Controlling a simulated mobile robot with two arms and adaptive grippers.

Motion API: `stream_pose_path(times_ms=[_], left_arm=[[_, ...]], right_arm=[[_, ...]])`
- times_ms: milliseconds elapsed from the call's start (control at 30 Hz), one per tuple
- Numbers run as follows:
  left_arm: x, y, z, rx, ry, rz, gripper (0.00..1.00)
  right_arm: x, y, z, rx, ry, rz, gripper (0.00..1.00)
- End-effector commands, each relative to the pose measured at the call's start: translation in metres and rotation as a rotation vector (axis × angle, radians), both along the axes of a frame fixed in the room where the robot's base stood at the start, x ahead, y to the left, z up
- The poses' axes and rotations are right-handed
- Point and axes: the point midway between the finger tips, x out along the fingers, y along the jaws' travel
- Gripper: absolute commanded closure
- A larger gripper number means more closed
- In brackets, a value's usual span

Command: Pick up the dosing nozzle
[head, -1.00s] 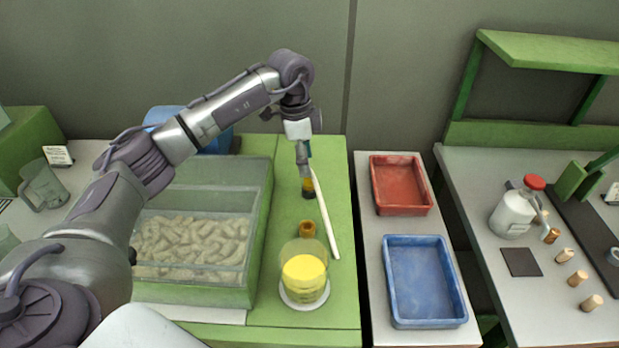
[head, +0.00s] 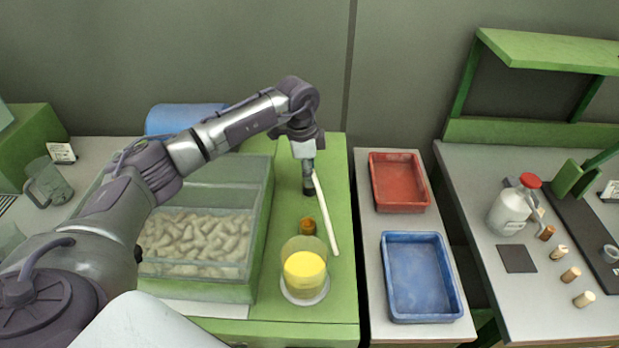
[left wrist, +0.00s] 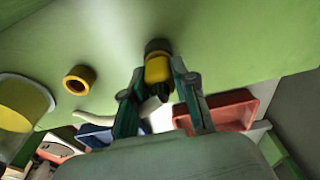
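The dosing nozzle appears to be the small yellow piece with a black end (left wrist: 158,66), seen between the fingers in the left wrist view. A dark pointed part of it shows towards the palm. My left gripper (head: 308,186) points down over the green bench top and hides most of the nozzle in the head view. In the left wrist view its two fingers stand apart, one on each side of the nozzle, with a narrow gap visible. I see no clear grip on it. My right gripper is not in view.
Red (head: 400,183) and blue (head: 422,277) trays lie right.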

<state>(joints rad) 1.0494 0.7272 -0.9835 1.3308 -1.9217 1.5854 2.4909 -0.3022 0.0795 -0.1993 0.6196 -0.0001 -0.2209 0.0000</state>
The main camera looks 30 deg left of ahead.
Motion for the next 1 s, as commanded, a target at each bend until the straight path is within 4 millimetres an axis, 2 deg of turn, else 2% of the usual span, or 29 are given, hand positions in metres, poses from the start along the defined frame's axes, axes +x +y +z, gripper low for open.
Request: stream_pose_path(times_ms=[467, 633, 733, 1000], left_arm=[[0.001, 0.0, 0.005, -0.001, -0.003, 0.0, 1.0], [0.001, 0.0, 0.023, 0.0, -0.006, -0.001, 1.0], [0.002, 0.0, 0.042, 0.0, -0.008, -0.001, 1.0], [-0.046, -0.044, 0.076, 0.001, -0.006, -0.007, 1.0]], right_arm=[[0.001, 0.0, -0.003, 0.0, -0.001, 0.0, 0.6], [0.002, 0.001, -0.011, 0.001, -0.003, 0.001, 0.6], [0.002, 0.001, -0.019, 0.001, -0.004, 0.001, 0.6], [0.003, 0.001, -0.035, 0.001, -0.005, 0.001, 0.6]])
